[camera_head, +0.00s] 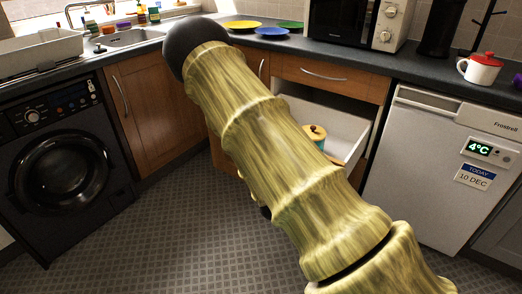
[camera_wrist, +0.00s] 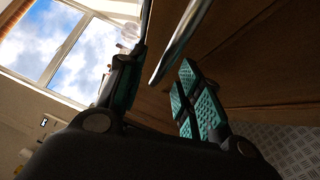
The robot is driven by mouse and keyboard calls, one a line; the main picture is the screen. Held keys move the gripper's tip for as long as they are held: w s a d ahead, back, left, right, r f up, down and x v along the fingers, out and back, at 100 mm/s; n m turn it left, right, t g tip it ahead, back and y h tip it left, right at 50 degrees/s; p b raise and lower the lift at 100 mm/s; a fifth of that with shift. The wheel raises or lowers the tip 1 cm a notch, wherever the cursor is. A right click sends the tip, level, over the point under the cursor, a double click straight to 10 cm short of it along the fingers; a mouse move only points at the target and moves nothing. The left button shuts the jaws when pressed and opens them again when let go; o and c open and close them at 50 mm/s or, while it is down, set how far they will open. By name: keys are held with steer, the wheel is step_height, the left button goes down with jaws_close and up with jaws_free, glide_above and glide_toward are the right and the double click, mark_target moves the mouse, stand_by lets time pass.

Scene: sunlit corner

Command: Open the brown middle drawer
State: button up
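The brown middle drawer stands pulled out under the top drawer in the head view; its white inner wall (camera_head: 345,127) shows. Its front is mostly hidden behind my arm. A wooden-lidded container (camera_head: 315,133) sits inside. In the wrist view, my gripper (camera_wrist: 160,64) has its two teal-padded fingers spread apart. A metal handle bar (camera_wrist: 180,40) lies between the fingers, close to the right pads, with a visible gap to the left finger. Brown wood (camera_wrist: 250,55) fills the area beyond it. My gripper is hidden in the head view.
A closed top drawer (camera_head: 325,78) with a metal handle lies above the open one. A white Frostrell appliance (camera_head: 425,165) stands at the right, a brown cupboard door (camera_head: 158,105) and black washing machine (camera_head: 62,165) at the left. The tiled floor (camera_head: 185,235) is clear.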

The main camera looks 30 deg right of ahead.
steer(key=v, duration=1.1)
steer(key=shift+f, duration=0.1)
steer(key=s+a+f+m+g+y, duration=0.1)
steer(key=s+a+f+m+g, duration=0.1)
steer(key=s+f+m+g, duration=0.35)
steer(key=s+a+f+m+g+y, duration=0.2)
steer(key=s+f, duration=0.4)
steer(key=f, duration=0.5)
steer(key=s+a+f+m+g+y, duration=0.1)
steer(key=s+a+f+m+g, duration=0.25)
steer(key=f, duration=0.55)
steer(key=s+a+f+m+g+y, duration=0.2)
steer(key=s+a+f+g, duration=0.15)
steer(key=s, duration=0.55)
steer(key=s+a+f+m+g+y, duration=0.1)
steer(key=s+a+f+m+g, duration=0.2)
steer(key=s, duration=0.6)
step_height(320, 180, up, 21)
steer(key=p, duration=2)
steer(key=shift+r+g, duration=0.15)
steer(key=shift+g, duration=0.2)
